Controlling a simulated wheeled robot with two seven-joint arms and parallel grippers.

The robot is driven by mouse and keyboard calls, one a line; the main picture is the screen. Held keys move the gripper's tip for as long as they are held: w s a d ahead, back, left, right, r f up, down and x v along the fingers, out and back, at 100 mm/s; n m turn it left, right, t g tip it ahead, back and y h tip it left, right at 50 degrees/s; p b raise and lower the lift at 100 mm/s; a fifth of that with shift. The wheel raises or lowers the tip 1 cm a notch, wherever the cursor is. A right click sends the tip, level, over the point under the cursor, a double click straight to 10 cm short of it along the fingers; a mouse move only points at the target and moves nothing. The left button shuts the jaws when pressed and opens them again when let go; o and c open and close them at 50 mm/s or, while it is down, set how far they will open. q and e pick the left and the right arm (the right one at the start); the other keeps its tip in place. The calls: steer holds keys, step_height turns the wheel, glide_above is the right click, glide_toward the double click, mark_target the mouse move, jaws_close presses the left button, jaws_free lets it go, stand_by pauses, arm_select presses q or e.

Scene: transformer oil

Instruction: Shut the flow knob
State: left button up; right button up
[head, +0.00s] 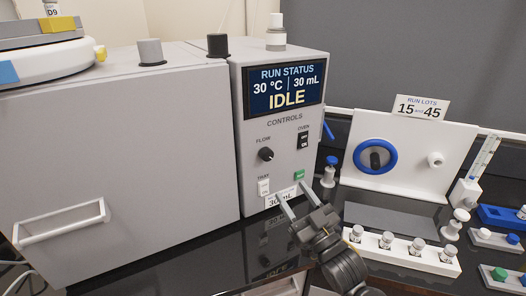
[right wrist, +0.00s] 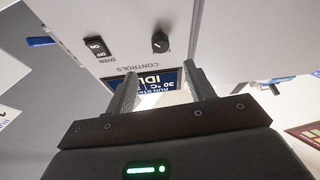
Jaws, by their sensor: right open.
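The flow knob (head: 266,154) is a small round black knob with a pale mark, under the label FLOW on the grey control panel (head: 243,130). It also shows in the right wrist view (right wrist: 160,43), where the panel appears upside down, beyond my fingertips. My right gripper (head: 291,193) is open and empty, in front of the lower panel, below and right of the knob. In the right wrist view its two fingers (right wrist: 160,73) stand apart with nothing between them. The knob is apart from the fingers. My left gripper is not in view.
The black OVEN switch (head: 303,140) sits right of the knob. The display (head: 284,88) reads IDLE. A white vial rack (head: 400,252) stands right of my arm.

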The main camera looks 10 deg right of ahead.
mark_target(269, 157)
steer(key=p+x, duration=0.3)
steer(key=x, duration=0.7)
steer(key=shift+r, duration=0.25)
steer(key=shift+w+a+r+p, duration=0.15)
steer(key=shift+w+a+p, duration=0.1)
steer(key=shift+w+p, duration=0.2)
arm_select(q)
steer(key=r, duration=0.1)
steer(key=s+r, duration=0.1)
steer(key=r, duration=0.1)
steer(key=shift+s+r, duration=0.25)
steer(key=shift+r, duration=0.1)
arm_select(e)
steer(key=shift+w, duration=0.1)
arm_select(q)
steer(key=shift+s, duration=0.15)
arm_select(e)
steer(key=shift+c, duration=0.3)
steer(key=c, duration=0.9)
